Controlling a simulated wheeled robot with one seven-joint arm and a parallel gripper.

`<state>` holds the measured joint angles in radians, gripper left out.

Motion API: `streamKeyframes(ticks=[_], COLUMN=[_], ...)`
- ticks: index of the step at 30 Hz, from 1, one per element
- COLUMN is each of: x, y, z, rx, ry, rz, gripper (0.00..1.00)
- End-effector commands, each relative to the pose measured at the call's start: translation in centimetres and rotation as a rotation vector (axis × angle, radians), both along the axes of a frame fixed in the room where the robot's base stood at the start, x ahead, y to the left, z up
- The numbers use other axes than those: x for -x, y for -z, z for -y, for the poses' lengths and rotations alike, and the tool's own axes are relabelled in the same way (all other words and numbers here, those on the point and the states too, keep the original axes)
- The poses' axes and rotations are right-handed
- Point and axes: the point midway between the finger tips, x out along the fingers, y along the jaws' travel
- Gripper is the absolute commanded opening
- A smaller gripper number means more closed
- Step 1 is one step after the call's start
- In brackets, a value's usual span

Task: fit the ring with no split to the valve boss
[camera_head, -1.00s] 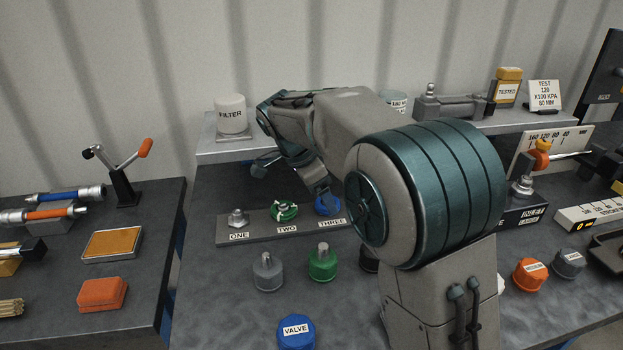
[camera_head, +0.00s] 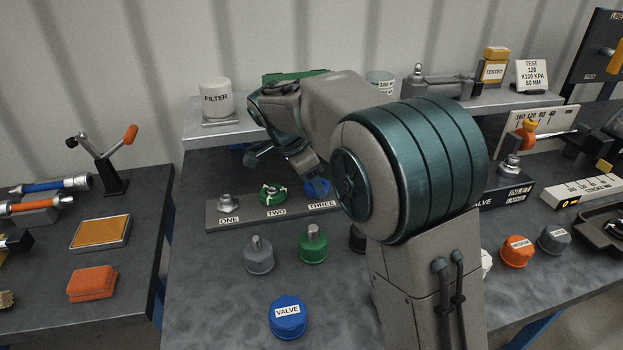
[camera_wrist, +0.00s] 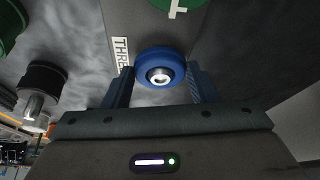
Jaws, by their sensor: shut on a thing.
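A blue ring (camera_head: 316,188) is at the place marked THREE on the grey rack (camera_head: 245,214). My gripper (camera_wrist: 161,82) is shut on this blue ring (camera_wrist: 160,60), one finger on each side. A bright metal centre shows in the ring, and I see no split on its visible side. I cannot tell whether the ring is lifted off the rack. A green ring (camera_head: 272,193) is at TWO and a grey metal piece (camera_head: 228,204) at ONE. A blue cap marked VALVE (camera_head: 288,318) stands at the front. A metal fitting (camera_head: 511,165) stands on the dark block partly reading VALVE at right.
Grey (camera_head: 258,255) and green (camera_head: 313,244) posted pieces stand before the rack. Orange (camera_head: 516,252) and grey (camera_head: 554,239) caps are at right. The filter (camera_head: 216,98) stands on the back shelf. My arm hides part of the middle bench.

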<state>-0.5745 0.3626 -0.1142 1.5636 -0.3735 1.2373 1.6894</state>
Motion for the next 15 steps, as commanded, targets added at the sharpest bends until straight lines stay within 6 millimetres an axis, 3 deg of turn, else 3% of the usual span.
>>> streamKeyframes(ticks=[15], x=[0.0], y=[-2.0], z=[0.0], rx=[-0.001], ry=[-0.001], rz=[0.002], gripper=[0.25])
